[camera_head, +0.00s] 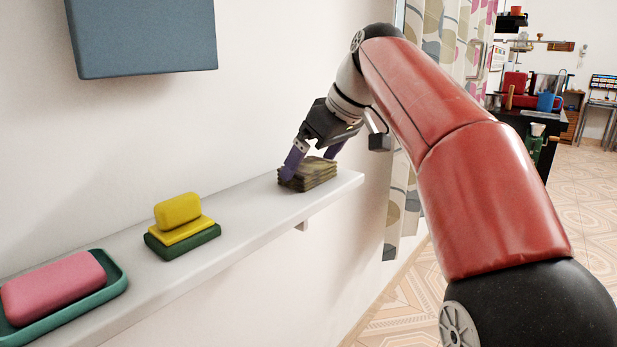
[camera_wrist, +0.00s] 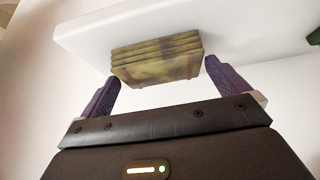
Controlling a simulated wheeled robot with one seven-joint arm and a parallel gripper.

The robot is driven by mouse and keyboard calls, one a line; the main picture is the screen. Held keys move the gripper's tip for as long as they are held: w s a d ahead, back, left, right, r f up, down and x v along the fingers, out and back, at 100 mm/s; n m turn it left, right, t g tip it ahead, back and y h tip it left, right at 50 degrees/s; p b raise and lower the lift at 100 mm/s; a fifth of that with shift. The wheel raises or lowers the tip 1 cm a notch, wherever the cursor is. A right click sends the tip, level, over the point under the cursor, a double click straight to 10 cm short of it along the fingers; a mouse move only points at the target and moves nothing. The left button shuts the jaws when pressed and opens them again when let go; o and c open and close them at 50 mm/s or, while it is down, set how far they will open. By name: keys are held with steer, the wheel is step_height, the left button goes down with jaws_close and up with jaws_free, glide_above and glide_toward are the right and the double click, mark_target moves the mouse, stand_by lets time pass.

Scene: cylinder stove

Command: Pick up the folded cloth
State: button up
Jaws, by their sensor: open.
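The folded cloth (camera_head: 308,175) is a small olive-brown layered stack on the white wall shelf, near the shelf's right end in the head view. In the wrist view the folded cloth (camera_wrist: 158,60) shows its stacked layers between the two purple fingers. My gripper (camera_head: 315,160) is open at the cloth, with one finger to either side of it. In the wrist view my gripper (camera_wrist: 160,88) has a gap between each fingertip and the cloth, narrower on the right. Whether a finger touches the cloth cannot be told.
The white shelf (camera_head: 240,205) runs along the wall. A yellow sponge (camera_head: 178,211) on a green base and a pink bar (camera_head: 53,286) in a green tray stand farther left. A blue-grey box (camera_head: 145,38) hangs above. A patterned curtain (camera_head: 405,200) is right of the shelf.

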steer(key=shift+w+a+f, duration=0.15)
steer(key=shift+a+f, duration=0.05)
steer(key=shift+f, duration=0.2)
steer(key=c, duration=0.7)
steer(key=shift+r, duration=0.15)
